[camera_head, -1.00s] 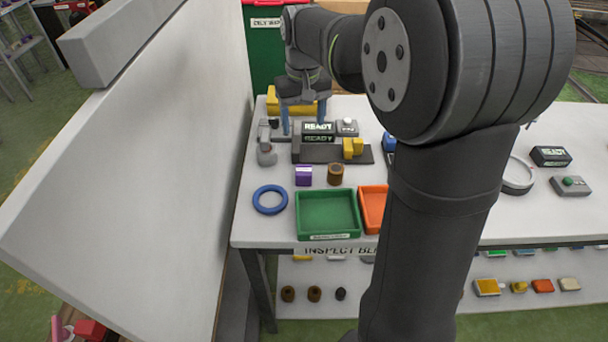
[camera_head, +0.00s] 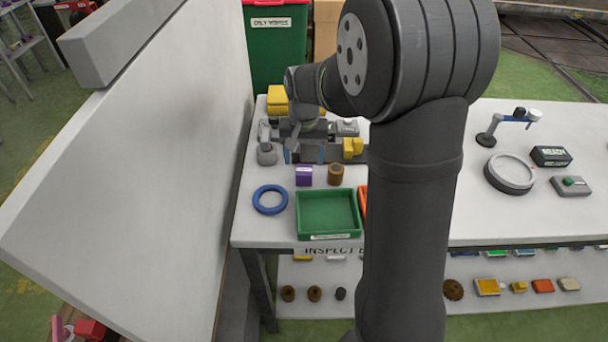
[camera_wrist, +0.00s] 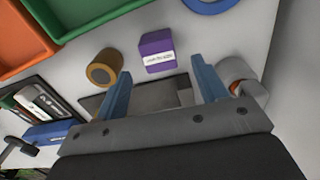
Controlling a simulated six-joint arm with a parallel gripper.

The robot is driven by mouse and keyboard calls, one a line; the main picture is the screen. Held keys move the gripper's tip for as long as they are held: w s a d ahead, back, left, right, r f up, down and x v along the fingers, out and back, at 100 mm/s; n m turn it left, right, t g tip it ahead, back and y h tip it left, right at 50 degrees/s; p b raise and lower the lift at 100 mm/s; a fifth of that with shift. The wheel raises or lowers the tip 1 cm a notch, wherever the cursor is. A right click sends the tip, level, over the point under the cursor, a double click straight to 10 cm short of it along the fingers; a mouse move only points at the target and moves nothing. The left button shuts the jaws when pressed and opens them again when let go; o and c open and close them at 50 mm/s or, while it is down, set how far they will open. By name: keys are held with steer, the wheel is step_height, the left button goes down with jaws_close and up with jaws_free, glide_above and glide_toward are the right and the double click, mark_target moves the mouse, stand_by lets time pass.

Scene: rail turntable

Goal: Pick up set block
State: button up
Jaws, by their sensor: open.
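A purple block (camera_head: 303,175) with a white label stands on the white table (camera_head: 260,225); the label is too small to read, and I take it as the set block. It also shows in the wrist view (camera_wrist: 158,45), just beyond the fingertips and roughly centred between them. My gripper (camera_head: 307,155), with blue fingers, is behind the block in the head view. In the wrist view my gripper (camera_wrist: 160,72) is open, with nothing between its fingers.
A brown cylinder (camera_head: 335,174) stands just right of the block. A blue ring (camera_head: 270,199) and a green tray (camera_head: 327,213) lie in front. A yellow piece (camera_head: 353,148) is right of my gripper. A tall white panel (camera_head: 130,160) borders the table's left side.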

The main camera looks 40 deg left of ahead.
mark_target(304, 169)
steer(key=shift+s+d+f, duration=0.1)
steer(key=shift+d+f, duration=0.05)
steer(key=shift+f, duration=2.85)
steer(key=c, duration=1.3)
